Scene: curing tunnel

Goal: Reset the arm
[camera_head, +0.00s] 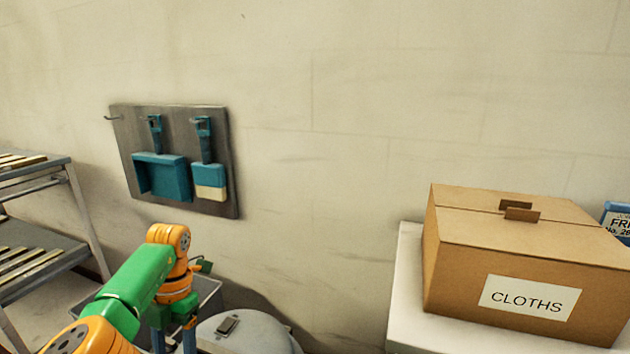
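My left arm (135,285), green and orange, comes in from the bottom left and bends down at an orange wrist (172,285). Below the wrist, my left gripper (174,338) points down with two blue-green fingers apart. I see nothing held between them, and the tips run to the bottom edge of the picture. The gripper is in front of a grey bin (210,297), partly covering it. My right arm and gripper are not in view.
A cardboard box labelled CLOTHS (525,255) stands on a white surface (408,290) at right. A wall board (220,125) holds a blue dustpan (165,178) and brush (208,180). A metal rack (75,200) stands left. A rounded grey lid (250,332) is at bottom centre.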

